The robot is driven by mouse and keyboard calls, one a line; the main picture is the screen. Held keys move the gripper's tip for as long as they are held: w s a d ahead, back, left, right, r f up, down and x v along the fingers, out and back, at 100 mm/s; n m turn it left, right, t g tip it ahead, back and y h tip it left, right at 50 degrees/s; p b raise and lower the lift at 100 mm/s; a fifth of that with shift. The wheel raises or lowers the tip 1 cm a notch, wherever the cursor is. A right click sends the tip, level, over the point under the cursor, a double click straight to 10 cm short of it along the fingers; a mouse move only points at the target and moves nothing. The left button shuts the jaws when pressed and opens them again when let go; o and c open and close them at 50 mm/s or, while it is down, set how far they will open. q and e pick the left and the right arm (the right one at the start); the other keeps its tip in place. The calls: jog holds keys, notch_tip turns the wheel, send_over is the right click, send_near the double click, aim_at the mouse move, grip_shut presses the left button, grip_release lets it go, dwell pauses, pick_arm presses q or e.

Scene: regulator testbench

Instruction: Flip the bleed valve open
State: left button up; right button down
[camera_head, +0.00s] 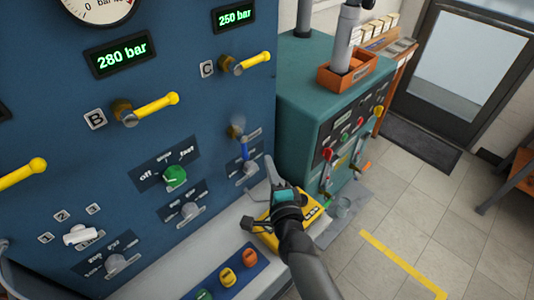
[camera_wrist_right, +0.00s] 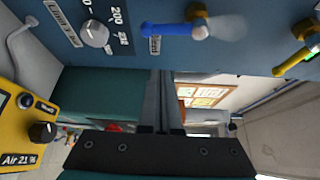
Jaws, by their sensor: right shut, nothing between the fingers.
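The bleed valve is a small blue lever (camera_head: 244,148) on a brass fitting on the blue panel, right of the green knob. It hangs down in the head view, and a pale, blurred plume shows at its fitting. In the right wrist view the blue lever (camera_wrist_right: 175,30) lies along the panel near a small label, with the plume at its right end. My right gripper (camera_head: 268,160) is shut and empty, just right of the lever and apart from it. Its closed fingers (camera_wrist_right: 160,100) point toward the panel side in the wrist view. My left gripper is not in view.
Yellow levers B (camera_head: 155,105) and C (camera_head: 250,62) stick out above. A green knob (camera_head: 175,177) and grey knob (camera_head: 190,210) sit left. A yellow meter (camera_head: 265,238) lies below my right gripper. A teal cabinet (camera_head: 300,90) stands right.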

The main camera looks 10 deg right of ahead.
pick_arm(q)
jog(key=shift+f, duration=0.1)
pick_arm(e)
jog(key=s, duration=0.4)
jog(key=shift+s+d+f, duration=0.15)
jog(key=shift+s+d, duration=0.05)
jog(key=shift+d, duration=0.2)
